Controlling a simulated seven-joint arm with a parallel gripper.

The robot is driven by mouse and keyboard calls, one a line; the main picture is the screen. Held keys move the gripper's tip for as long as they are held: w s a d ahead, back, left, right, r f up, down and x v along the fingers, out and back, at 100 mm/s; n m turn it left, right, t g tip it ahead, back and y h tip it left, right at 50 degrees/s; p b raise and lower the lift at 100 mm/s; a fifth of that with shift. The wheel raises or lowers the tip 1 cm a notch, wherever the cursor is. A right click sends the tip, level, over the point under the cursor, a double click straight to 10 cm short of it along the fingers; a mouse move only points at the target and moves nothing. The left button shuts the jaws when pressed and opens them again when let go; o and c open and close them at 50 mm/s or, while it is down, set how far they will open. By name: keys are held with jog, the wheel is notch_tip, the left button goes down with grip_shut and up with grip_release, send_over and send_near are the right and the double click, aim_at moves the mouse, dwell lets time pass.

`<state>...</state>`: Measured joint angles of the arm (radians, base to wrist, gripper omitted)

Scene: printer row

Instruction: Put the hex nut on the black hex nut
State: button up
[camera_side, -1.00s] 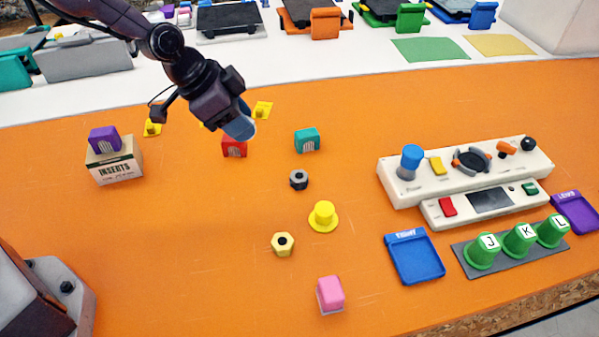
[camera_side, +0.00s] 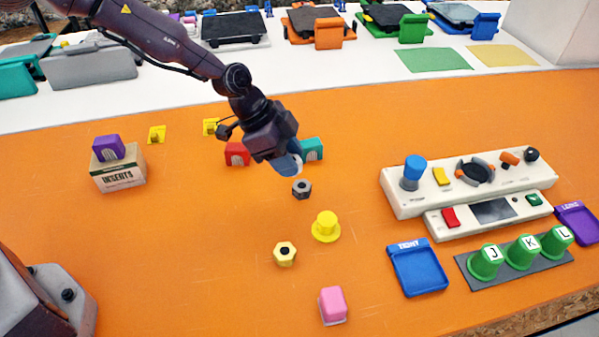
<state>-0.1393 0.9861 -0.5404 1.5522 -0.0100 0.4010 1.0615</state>
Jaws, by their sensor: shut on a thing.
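The black hex nut (camera_side: 301,189) lies flat on the orange table near the middle, with nothing on it. A yellow hex nut (camera_side: 285,254) with a dark centre lies nearer the camera, apart from it. My gripper (camera_side: 288,163) points down at a slant, just above and behind the black hex nut in the picture. It is shut on a blue, rounded thing with a pale grey lower part (camera_side: 291,163). What this thing is cannot be told, as the jaws cover much of it.
Red (camera_side: 237,154) and teal (camera_side: 313,149) arch blocks stand close behind my gripper. A yellow hat-shaped piece (camera_side: 326,226) and a pink block (camera_side: 332,305) stand in front. The white control panel (camera_side: 408,200) is to the right. The table's left-middle is clear.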

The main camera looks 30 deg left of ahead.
aim_at(298, 162)
jog(key=shift+w+d+f, duration=0.2)
jog(key=shift+w+f, duration=0.3)
jog(key=shift+f, duration=0.15)
jog(key=shift+w+d+f, duration=0.15)
jog(key=shift+w+f, duration=0.3)
jog(key=shift+f, duration=0.15)
jog(key=shift+w+f, duration=0.15)
jog(key=shift+f, duration=0.7)
jog(key=shift+w+f, duration=0.1)
jog(key=shift+f, duration=0.75)
jog(key=shift+f, duration=0.15)
jog(key=o, duration=0.9)
